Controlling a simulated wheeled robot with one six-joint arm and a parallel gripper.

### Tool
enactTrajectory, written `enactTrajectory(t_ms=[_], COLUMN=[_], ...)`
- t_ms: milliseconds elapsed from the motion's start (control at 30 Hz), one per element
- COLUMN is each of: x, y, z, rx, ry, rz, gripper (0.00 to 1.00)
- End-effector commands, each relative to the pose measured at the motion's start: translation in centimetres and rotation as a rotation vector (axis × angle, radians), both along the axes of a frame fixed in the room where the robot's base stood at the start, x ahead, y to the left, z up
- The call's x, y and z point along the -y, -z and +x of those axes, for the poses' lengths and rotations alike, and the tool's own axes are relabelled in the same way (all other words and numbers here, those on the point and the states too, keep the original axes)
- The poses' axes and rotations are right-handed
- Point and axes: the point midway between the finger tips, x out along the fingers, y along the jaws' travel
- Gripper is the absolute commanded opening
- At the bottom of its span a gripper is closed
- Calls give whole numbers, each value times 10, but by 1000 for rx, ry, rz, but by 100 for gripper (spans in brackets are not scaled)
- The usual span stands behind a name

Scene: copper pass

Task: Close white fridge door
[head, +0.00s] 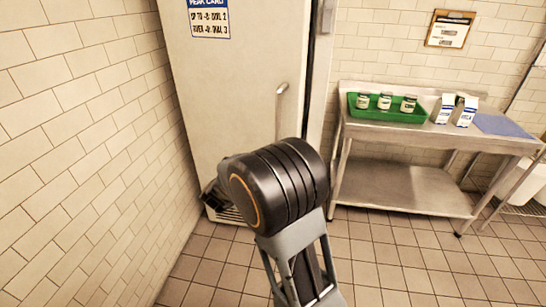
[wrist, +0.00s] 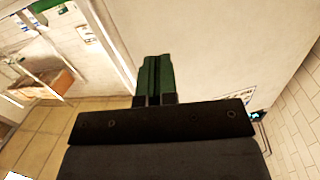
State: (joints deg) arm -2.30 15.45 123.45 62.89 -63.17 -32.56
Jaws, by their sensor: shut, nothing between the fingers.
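The white fridge door (head: 235,95) stands upright at the back left, with a metal handle (head: 280,105) near its right edge. A dark line runs down beside that edge; I cannot tell how wide any gap there is. In the head view my gripper (head: 210,195) is low in front of the door, partly hidden by my dark wrist. In the wrist view its green fingers (wrist: 155,76) are together and empty, in front of the pale door panel (wrist: 185,40). I cannot tell whether they touch it.
A tiled wall (head: 75,130) stands close on the left. A steel table (head: 430,130) on the right holds a green tray (head: 385,114) with several jars, plus cartons (head: 464,110) and a blue mat (head: 500,125). Tiled floor (head: 390,255) lies clear in front of the table.

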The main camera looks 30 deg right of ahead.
Motion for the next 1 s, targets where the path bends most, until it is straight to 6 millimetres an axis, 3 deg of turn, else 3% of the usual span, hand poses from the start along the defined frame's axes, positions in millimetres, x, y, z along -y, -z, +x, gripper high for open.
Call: enactTrajectory(t_ms=[33,100,333,800,1000], x=[5,11,31,106,128], y=[13,19,24,24,24], z=[-3,-8,-9,32,45], rx=[-3,-4,-7,-7,-7], ry=[49,107,185,184,182], rz=[-25,-55,-93,-93,-94], gripper=[0,0,0,0,0])
